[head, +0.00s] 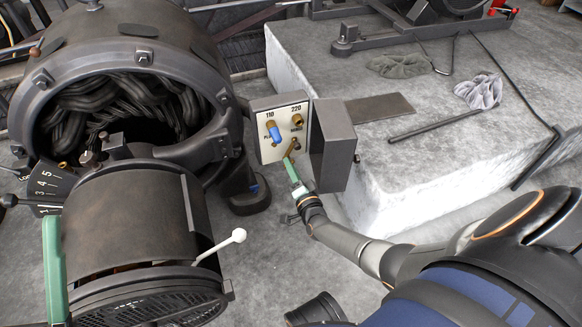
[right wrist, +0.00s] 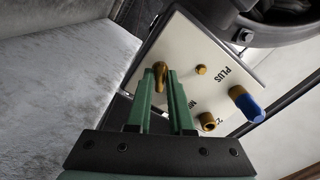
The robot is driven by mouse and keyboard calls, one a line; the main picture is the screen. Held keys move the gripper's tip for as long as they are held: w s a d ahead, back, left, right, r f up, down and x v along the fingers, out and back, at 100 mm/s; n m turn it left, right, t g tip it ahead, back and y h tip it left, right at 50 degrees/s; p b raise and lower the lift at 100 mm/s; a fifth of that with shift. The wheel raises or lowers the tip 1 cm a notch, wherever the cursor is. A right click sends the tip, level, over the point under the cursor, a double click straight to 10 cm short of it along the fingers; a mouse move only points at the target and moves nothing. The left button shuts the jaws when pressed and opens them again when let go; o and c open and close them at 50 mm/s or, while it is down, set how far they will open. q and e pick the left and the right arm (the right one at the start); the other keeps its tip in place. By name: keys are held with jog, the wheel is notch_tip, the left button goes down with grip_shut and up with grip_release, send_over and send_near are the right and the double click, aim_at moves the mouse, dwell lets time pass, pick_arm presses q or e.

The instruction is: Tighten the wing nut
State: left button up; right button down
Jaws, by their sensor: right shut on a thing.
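The terminal panel (head: 267,117) is a white plate in a grey box on the side of the dark dynamo. The brass wing nut (right wrist: 160,70) sits on the panel, between the green fingertips of my right gripper (right wrist: 165,80). In the head view the right gripper (head: 291,170) reaches up to the panel's lower right, shut on the wing nut. The fingers partly hide the nut and its stud. A blue plug (head: 272,131) and a brass socket (head: 297,121) are beside it; the right wrist view also shows the blue plug (right wrist: 246,103).
The box's grey door (head: 333,145) stands open just right of the gripper. A pale stone block (head: 440,140) lies beyond it, with a dark rod (head: 433,126) and rags. The dynamo (head: 140,205) fills the left, with a white-knobbed lever (head: 222,246) sticking out.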

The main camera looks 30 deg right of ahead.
jog(key=m, duration=0.5)
jog(key=shift+m, duration=0.3)
dwell(0.4)
jog(key=c, duration=0.8)
grip_release()
jog(key=shift+s, duration=0.1)
jog(key=p+v, duration=0.4)
jog(key=v, duration=0.8)
jog(key=shift+s, duration=0.2)
